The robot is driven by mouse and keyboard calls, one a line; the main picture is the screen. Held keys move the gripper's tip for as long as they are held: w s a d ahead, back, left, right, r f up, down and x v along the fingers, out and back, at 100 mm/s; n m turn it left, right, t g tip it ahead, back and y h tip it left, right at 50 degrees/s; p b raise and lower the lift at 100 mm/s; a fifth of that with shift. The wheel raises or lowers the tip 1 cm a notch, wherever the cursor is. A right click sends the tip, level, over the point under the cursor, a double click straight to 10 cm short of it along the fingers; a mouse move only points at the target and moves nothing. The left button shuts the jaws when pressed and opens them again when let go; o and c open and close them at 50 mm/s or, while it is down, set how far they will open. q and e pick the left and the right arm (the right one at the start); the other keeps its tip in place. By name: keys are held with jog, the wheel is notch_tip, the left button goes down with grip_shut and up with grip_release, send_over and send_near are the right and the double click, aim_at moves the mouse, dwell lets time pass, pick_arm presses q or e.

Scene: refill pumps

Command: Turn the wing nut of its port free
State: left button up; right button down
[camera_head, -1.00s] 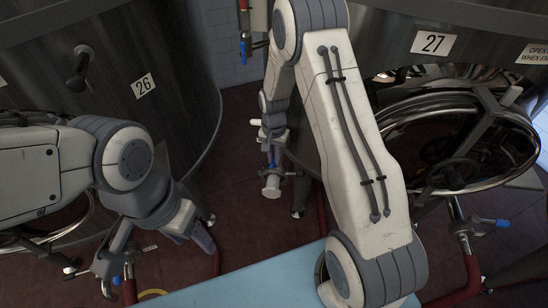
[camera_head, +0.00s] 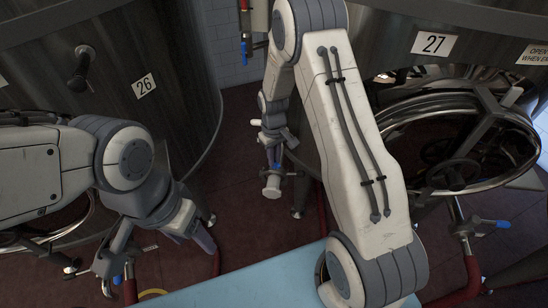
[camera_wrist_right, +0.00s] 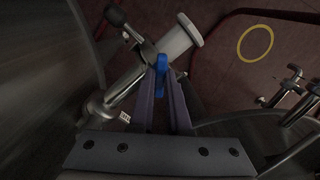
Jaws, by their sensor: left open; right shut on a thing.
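My right gripper (camera_wrist_right: 161,92) is shut on a small blue piece (camera_wrist_right: 161,68) at the port, which looks like the wing nut, though its shape is mostly hidden by the fingers. The port (camera_wrist_right: 126,90) is a pale metal pipe slanting across the right wrist view, with a white round end (camera_wrist_right: 184,38). A dark knob (camera_wrist_right: 113,15) sticks out beside it. In the head view the right gripper (camera_head: 275,155) is at the port's white end (camera_head: 271,187), low between the tanks. My left gripper (camera_head: 203,238) is open and empty, beside tank 26; its fingertips are small and partly hidden.
Tank 26 (camera_head: 115,50) stands at the left and tank 27 (camera_head: 405,35) at the right. A blue-handled valve (camera_head: 502,224) sits low at the right. A light blue surface (camera_head: 270,278) is at the front. A yellow ring (camera_wrist_right: 255,43) lies on the red floor.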

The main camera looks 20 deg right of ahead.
jog(key=n, duration=0.4)
jog(key=shift+n, duration=0.4)
jog(key=n, duration=0.4)
jog(key=shift+n, duration=0.3)
jog(key=c, duration=0.9)
grip_release()
jog(key=shift+r, duration=0.1)
notch_tip(320, 180, up, 10)
jog(key=shift+a+r+b, duration=0.1)
jog(key=shift+r+b, duration=0.1)
jog(key=shift+b, duration=0.25)
